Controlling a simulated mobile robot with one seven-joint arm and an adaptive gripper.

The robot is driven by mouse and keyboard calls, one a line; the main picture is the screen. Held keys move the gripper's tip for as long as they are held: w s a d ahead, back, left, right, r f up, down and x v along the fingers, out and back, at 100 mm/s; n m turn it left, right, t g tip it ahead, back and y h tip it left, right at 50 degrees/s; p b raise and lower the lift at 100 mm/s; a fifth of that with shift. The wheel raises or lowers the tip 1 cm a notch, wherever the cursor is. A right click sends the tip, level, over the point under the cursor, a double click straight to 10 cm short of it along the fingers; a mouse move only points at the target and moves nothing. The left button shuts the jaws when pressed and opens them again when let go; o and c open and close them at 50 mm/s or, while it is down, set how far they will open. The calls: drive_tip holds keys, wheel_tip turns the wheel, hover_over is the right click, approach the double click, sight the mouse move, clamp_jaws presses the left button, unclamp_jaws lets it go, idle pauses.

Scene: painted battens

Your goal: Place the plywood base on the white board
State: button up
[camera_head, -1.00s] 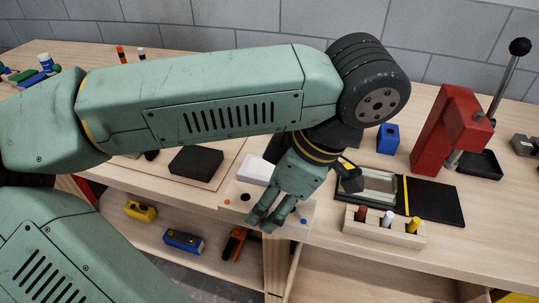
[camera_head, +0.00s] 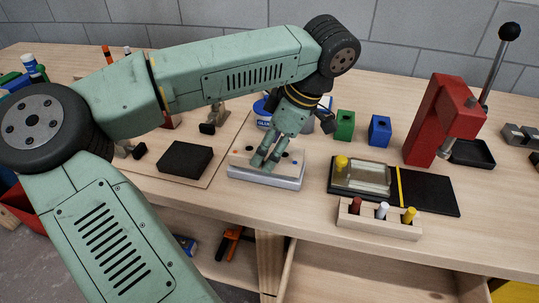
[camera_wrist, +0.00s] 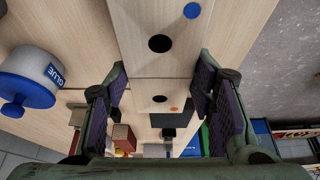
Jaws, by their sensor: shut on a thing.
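The plywood base (camera_head: 243,162), a pale slab with dark holes and coloured dots, is between the fingers of my gripper (camera_head: 263,164). In the wrist view the plywood base (camera_wrist: 165,66) runs lengthwise between my two finger pads (camera_wrist: 160,100). My gripper is shut on it and points down. The white board (camera_head: 265,182) lies on the table directly under the plywood base, with its front edge showing. The base looks level and roughly lined up with the board. I cannot tell whether they touch. My fingers hide part of the base, and the base hides most of the board.
A black block (camera_head: 185,160) sits left on a thin board. A glue pot (camera_head: 261,109), green block (camera_head: 345,125) and blue block (camera_head: 380,130) stand behind. To the right are a glass-topped tray with a yellow knob (camera_head: 341,163), a peg rack (camera_head: 377,219) and a red press (camera_head: 438,125).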

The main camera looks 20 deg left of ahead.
drive_tip(key=shift+f, duration=0.35)
drive_tip(key=shift+f, duration=0.1)
drive_tip(key=shift+f, duration=0.15)
drive_tip(key=o, duration=1.2)
drive_tip(key=v, duration=1.2)
drive_tip(key=shift+r+p, duration=0.3)
drive_tip(key=shift+p, duration=0.05)
